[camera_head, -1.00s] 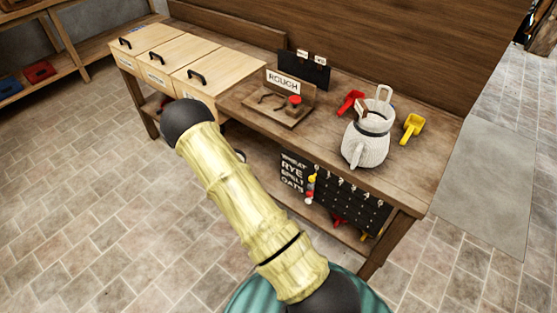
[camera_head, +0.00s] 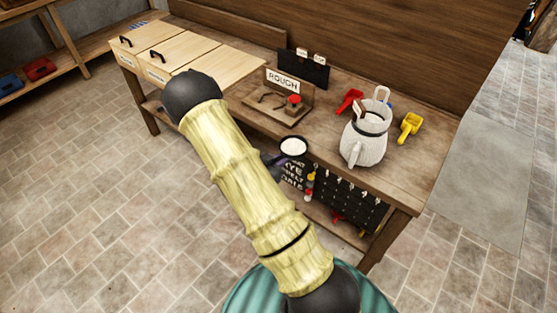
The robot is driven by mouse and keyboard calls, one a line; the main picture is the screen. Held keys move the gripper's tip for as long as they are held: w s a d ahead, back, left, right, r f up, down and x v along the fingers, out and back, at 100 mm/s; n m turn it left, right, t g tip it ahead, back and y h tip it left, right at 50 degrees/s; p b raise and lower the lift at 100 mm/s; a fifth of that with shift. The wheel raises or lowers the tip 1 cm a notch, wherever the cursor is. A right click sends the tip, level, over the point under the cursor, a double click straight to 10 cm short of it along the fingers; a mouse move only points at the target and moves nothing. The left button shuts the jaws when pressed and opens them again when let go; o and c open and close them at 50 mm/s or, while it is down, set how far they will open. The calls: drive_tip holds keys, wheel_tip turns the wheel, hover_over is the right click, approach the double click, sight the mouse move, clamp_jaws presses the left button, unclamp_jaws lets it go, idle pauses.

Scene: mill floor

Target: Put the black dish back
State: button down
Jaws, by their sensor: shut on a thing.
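A small round black dish (camera_head: 293,147) with a white fill shows just right of my arm, in front of the bench's front edge. It looks roughly level. My gripper (camera_head: 277,160), dark and mostly hidden behind my pale ribbed arm, is shut on the dish at its left side. The fingertips are too small and covered to make out clearly.
The wooden bench (camera_head: 405,178) carries lidded bins (camera_head: 178,57), a "ROUGH" stand (camera_head: 282,88), a red scoop (camera_head: 350,100), a white jug (camera_head: 364,142) and a yellow scoop (camera_head: 410,126). A black peg board (camera_head: 347,204) hangs below. My arm hides part of the bench front.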

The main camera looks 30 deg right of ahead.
drive_tip(key=shift+d, duration=0.15)
drive_tip(key=shift+w+d+f+b, duration=0.3)
drive_tip(key=shift+w+d, duration=0.7)
drive_tip(key=shift+d, duration=1.4)
drive_tip(key=shift+w+d+f+b, duration=0.35)
drive_tip(key=shift+w+d, duration=0.7)
drive_tip(key=shift+d, duration=1.35)
drive_tip(key=shift+w+d+f+b, duration=0.1)
drive_tip(key=shift+w+d+b, duration=0.65)
drive_tip(key=shift+d, duration=1.65)
drive_tip(key=shift+w+f+b, duration=0.3)
drive_tip(key=shift+f+b, duration=0.1)
drive_tip(key=shift+f, duration=0.5)
drive_tip(key=c, duration=1.3)
unclamp_jaws()
drive_tip(key=v, duration=1.7)
drive_tip(key=shift+s+a+b, duration=0.15)
drive_tip(key=shift+s+b, duration=0.05)
drive_tip(key=shift+b, duration=0.15)
